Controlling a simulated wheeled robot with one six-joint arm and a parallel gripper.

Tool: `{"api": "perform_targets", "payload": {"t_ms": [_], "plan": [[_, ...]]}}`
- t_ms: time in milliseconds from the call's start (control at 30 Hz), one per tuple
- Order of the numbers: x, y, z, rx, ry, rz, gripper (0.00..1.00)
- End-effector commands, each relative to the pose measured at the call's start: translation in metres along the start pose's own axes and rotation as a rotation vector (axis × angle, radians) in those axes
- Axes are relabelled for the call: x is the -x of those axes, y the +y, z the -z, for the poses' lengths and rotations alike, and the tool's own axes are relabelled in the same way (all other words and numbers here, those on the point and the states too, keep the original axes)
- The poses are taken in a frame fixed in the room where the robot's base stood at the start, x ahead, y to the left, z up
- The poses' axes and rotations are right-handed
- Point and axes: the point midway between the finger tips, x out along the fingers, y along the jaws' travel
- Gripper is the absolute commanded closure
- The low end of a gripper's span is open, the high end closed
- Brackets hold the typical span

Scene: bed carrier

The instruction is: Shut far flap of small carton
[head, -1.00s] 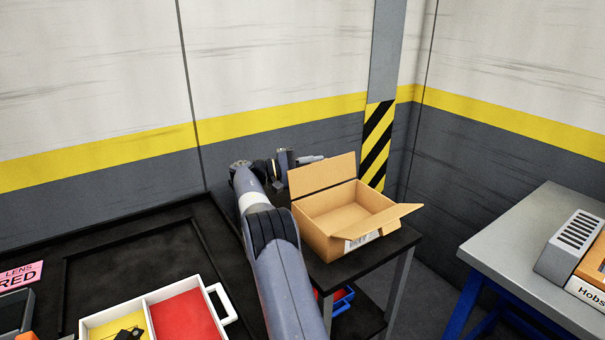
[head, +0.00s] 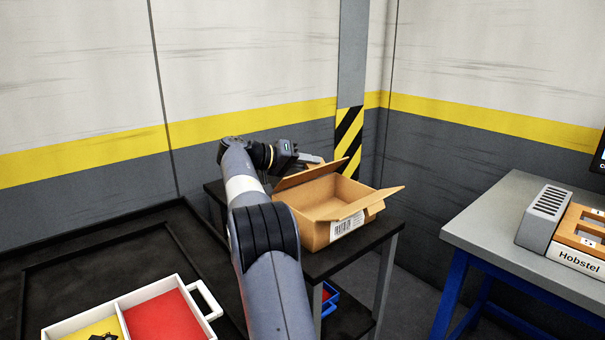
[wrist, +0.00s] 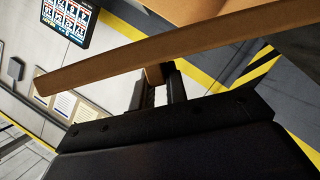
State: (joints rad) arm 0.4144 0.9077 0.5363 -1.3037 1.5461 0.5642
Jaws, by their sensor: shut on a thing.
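The small carton (head: 305,233) is a brown cardboard box with a barcode label, open at the top, on a dark stand. The flap on the right (head: 372,203) sticks outward. My gripper (head: 312,160) is at the upper edge of the far flap, behind the carton. In the wrist view the far flap (wrist: 200,43) crosses the picture as a long brown strip, with my gripper's fingers (wrist: 160,85) against it and brown material between them. The fingertips are partly hidden there.
The dark stand (head: 362,250) has a blue bin (head: 330,298) below. A divided white tray (head: 205,299) lies at the lower left on a black surface. A grey table (head: 490,225) with a slotted block stands at the right. The wall is close behind the carton.

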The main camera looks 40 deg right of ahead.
Motion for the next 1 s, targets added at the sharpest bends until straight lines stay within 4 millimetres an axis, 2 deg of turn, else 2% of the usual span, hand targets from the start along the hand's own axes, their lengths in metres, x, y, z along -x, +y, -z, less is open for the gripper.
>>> {"api": "perform_targets", "payload": {"t_ms": [33,500,1000], "plan": [[-0.004,-0.003,-0.008,-0.044,0.001,0.017,1.0],[-0.017,-0.001,-0.04,-0.45,0.0,0.186,1.0],[-0.024,-0.005,-0.058,-0.732,0.0,0.303,1.0]]}}
